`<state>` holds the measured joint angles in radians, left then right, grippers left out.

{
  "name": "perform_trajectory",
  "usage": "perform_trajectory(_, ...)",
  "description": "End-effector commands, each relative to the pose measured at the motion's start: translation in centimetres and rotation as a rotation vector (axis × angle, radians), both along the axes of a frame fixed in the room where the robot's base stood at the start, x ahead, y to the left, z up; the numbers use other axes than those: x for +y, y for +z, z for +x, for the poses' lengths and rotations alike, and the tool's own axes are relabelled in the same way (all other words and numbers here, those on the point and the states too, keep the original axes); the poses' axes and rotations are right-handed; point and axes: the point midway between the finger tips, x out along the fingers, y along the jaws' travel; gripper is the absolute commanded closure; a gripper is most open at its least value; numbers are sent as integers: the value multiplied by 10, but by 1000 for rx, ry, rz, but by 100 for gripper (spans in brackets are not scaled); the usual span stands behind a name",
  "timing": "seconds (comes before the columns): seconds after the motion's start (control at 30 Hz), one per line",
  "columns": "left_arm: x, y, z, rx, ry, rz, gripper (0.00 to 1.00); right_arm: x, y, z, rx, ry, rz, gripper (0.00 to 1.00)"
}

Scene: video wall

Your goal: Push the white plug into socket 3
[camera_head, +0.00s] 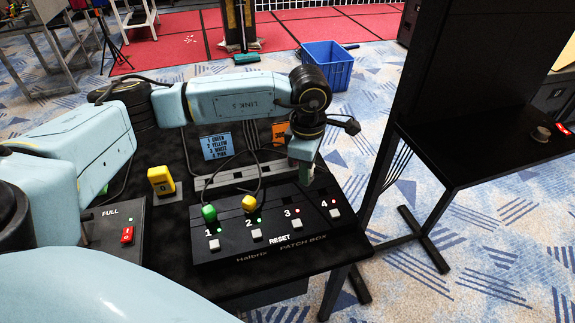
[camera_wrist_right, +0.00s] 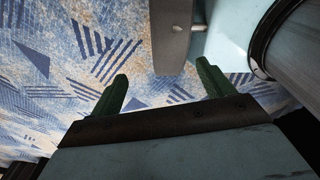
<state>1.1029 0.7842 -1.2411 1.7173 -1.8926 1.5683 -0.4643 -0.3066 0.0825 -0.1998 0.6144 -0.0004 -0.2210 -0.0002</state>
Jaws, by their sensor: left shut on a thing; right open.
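My left gripper (camera_head: 303,174) is above the back right of the black patch box (camera_head: 330,229), near sockets 3 and 4. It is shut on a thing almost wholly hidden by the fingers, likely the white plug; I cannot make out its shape. Socket 3's mouth is hard to see; its label and red light (camera_head: 298,212) show in front of the gripper. A green plug (camera_head: 209,213) sits at socket 1 and a yellow plug (camera_head: 249,203) at socket 2, both with green lights. Socket 4's light is red. My right gripper (camera_wrist_right: 163,88) is open and empty over the carpet.
A blue sign (camera_head: 217,146) behind the box lists green, yellow, white, pink for 1 to 4. A yellow block (camera_head: 161,180) and a red switch (camera_head: 127,235) are on the left. Cables arch over the box. A black stand (camera_head: 440,130) rises on the right.

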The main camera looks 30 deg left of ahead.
Motion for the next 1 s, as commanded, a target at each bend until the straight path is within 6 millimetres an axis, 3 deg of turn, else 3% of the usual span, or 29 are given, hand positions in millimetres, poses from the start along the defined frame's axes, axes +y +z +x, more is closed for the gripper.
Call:
perform_trajectory(0.2,13,-11,7,19,563,-11,93,8,10,11,-18,-3,11,20)
perform_trajectory(0.7,49,-42,14,47,1813,-13,93,2,26,11,-17,-1,3,20)
perform_trajectory(0.83,56,-48,14,48,2031,-10,93,0,28,9,-15,0,1,20)
perform_trajectory(1.0,61,-52,14,45,2178,-9,93,0,29,8,-13,0,2,20)
